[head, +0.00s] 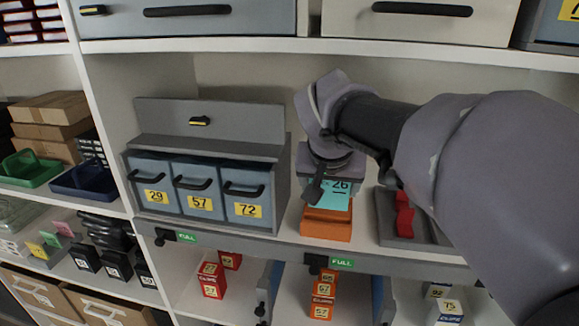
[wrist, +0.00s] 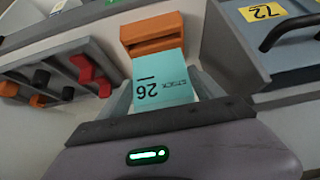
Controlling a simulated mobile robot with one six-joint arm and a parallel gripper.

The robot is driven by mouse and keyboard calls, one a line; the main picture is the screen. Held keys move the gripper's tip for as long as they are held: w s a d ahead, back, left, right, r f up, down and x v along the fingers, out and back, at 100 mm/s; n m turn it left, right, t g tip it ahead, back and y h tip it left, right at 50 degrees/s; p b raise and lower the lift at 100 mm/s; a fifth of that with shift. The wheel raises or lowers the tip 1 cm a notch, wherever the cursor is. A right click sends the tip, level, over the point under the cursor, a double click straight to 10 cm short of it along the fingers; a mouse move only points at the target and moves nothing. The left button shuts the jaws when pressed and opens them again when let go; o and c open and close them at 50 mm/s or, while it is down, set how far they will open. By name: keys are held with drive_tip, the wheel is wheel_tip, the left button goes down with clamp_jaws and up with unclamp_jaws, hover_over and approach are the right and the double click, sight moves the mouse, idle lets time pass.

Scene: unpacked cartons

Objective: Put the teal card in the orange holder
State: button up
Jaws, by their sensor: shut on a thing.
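The teal card (head: 341,190), marked 26, is held upright in my gripper (head: 322,185) on the middle shelf. In the wrist view the teal card (wrist: 163,80) stands between the two grey fingers of my gripper (wrist: 164,92). The orange holder (head: 326,226) is a low block on the shelf directly below the card. In the wrist view the orange holder (wrist: 150,32) lies just beyond the card's far edge. The card's lower edge overlaps the holder in both views; I cannot tell whether it is inside the slot or just above it.
A grey unit with blue drawers (head: 205,190) stands close to the left of the holder. A grey rack with red and dark switches (head: 400,215) is to the right, mostly behind my arm. The shelf edge (head: 290,246) runs just in front.

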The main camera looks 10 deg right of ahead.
wheel_tip(320, 180, down, 6)
drive_tip(key=shift+r+b, duration=0.1)
drive_tip(key=shift+b, duration=0.9)
drive_tip(key=shift+d+f, duration=0.1)
drive_tip(key=shift+f, duration=0.1)
drive_tip(key=o, duration=1.3)
drive_tip(key=shift+o, duration=0.2)
